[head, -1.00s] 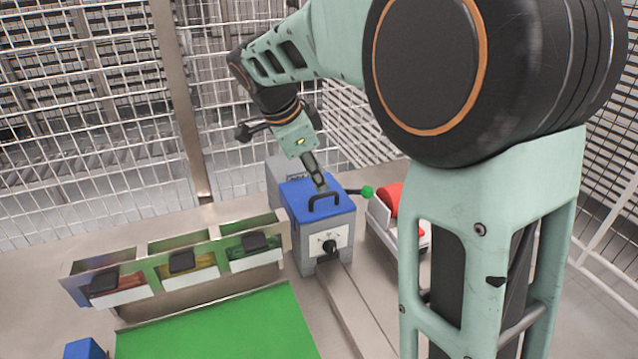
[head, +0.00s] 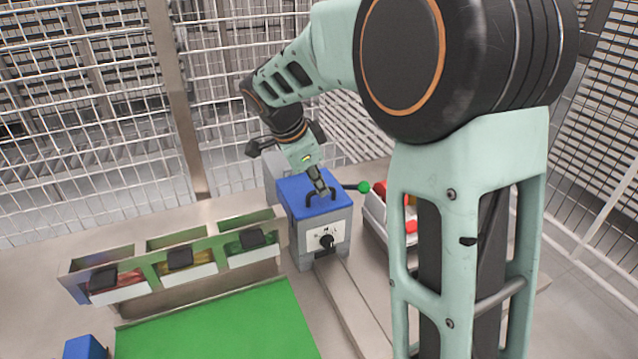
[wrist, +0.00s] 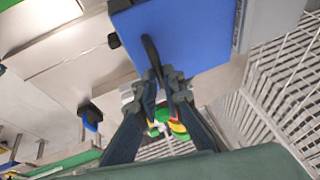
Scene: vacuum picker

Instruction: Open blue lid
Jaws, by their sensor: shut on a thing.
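The blue lid (head: 299,190) lies flat on top of a grey box (head: 325,229) with a black knob on its front, and looks closed. A black arched handle (head: 308,199) stands on the lid. My gripper (head: 320,186) reaches down at the lid and is shut on the handle. In the wrist view, the fingers of my gripper (wrist: 166,82) close around one end of the black handle (wrist: 151,52), with the blue lid (wrist: 190,35) behind it.
A bin with red items (head: 410,226) stands further right. Three open compartments with black-handled drawers (head: 180,258) and a green mat (head: 220,325) are at left. Wire fencing stands behind.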

